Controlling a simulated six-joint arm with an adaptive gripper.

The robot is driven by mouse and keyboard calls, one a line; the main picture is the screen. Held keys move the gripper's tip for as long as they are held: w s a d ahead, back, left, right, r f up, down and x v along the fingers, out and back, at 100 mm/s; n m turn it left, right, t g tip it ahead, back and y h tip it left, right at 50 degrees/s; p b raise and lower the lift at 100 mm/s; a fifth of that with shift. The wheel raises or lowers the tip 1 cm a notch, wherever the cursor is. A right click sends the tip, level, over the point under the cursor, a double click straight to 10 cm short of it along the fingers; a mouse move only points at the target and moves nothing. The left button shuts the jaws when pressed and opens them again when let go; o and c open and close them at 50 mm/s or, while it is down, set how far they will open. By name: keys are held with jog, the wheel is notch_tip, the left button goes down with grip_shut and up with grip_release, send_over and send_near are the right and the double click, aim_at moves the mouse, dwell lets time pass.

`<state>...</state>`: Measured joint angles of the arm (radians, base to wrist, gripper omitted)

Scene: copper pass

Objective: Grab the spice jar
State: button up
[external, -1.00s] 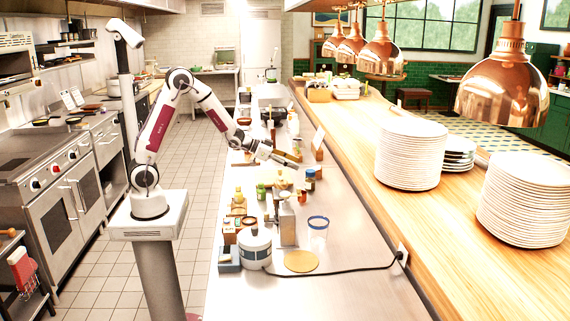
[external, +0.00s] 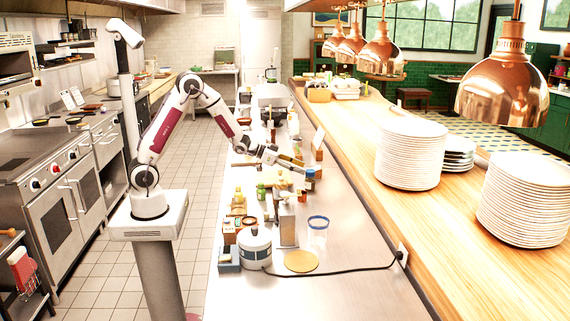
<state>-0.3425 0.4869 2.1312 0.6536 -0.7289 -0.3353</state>
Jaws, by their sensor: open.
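My gripper (external: 292,164) is open and reaches out over the steel counter, its fingers pointing right. A small dark jar with a blue lid (external: 310,174) stands just beyond the fingertips; it is small, and I cannot tell whether the fingers touch it. A small green container (external: 261,191) stands to the left, nearer the camera. Which of these small containers is the spice jar is not clear at this size. Nothing shows held between the fingers.
A white and grey pot (external: 254,249), a tall metal box (external: 287,222), a clear blue-rimmed container (external: 318,227) and a round tan board (external: 301,261) crowd the near counter. A wooden shelf with plate stacks (external: 409,155) runs along the right. A black cable crosses the front.

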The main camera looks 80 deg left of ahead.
aim_at(308, 170)
jog(key=shift+w+f, duration=0.15)
jog(key=shift+w, duration=0.1)
jog(key=shift+d, duration=0.1)
jog(key=shift+d+f+x, duration=0.15)
jog(key=shift+d+x, duration=0.05)
jog(key=shift+x, duration=0.85)
jog(key=shift+d+f+x, duration=0.15)
jog(key=shift+x, duration=0.85)
jog(key=shift+w+f, duration=0.15)
jog(key=shift+w, duration=0.2)
jog(key=c, duration=1.4)
